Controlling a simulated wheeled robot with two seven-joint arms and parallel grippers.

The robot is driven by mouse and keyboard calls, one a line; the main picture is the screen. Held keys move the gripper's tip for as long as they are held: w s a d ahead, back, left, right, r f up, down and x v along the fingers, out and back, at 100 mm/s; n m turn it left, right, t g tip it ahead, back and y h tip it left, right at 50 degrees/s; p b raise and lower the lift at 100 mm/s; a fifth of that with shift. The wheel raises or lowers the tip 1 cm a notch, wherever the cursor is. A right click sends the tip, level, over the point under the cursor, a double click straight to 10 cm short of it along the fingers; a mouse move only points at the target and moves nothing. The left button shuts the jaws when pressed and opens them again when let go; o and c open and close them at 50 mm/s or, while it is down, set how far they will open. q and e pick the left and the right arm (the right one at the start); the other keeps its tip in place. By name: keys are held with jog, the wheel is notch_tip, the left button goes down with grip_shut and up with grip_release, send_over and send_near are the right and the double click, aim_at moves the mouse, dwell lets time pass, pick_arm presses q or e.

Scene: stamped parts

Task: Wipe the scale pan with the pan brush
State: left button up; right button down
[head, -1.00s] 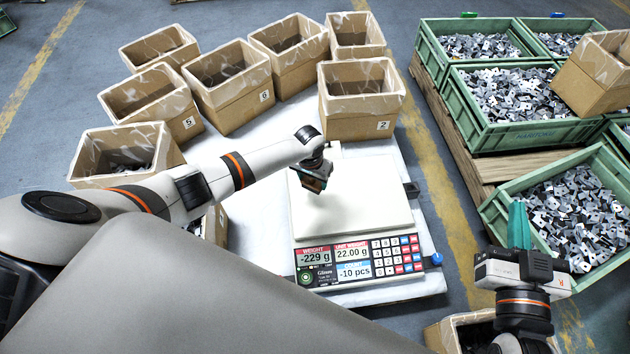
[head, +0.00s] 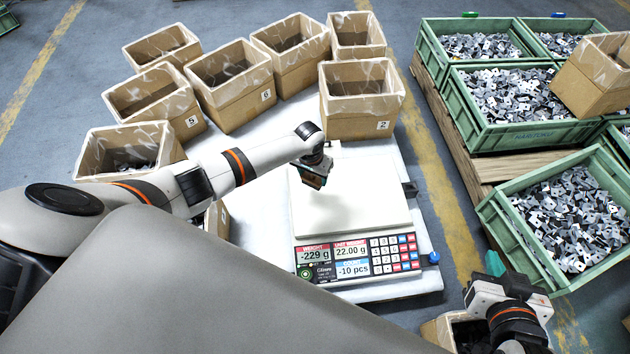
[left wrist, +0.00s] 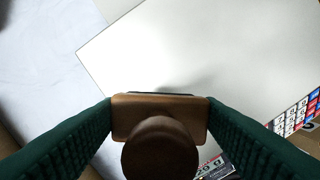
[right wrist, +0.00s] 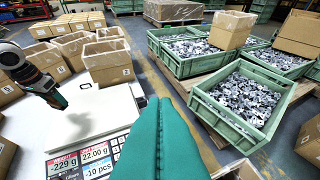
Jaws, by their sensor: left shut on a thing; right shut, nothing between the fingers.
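The scale pan (head: 365,205) is a bare pale plate on the scale, whose display (head: 340,252) reads -229 g and -10 pcs. My left gripper (head: 313,180) is over the pan's left part. In the left wrist view its green fingers are shut on the wooden pan brush (left wrist: 160,145), which has a round knob and a wooden block. The dark lower edge of the brush is at the pan surface; I cannot tell whether it touches. My right gripper (head: 495,263) is shut and empty, right of the scale; its fingers (right wrist: 160,140) show closed together in the right wrist view.
Several cardboard boxes with liners stand behind and left of the scale, the nearest being box 2 (head: 360,95). Green crates of stamped parts (head: 570,215) stand at the right. An open box (head: 440,328) is below my right gripper.

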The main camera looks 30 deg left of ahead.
pick_arm(q)
jog(key=shift+r+p, duration=0.5)
jog(key=shift+p, duration=0.05)
jog(key=shift+r+p, duration=0.5)
jog(key=shift+p, duration=0.05)
pick_arm(e)
jog(key=s+d+f+g+h, duration=0.1)
jog(key=s+d+f+g, duration=0.2)
jog(key=s+f+g, duration=0.2)
jog(key=shift+s+d+g+h, duration=0.25)
jog(key=shift+s+g, duration=0.35)
jog(key=shift+s, duration=0.9)
jog(key=shift+f, duration=0.1)
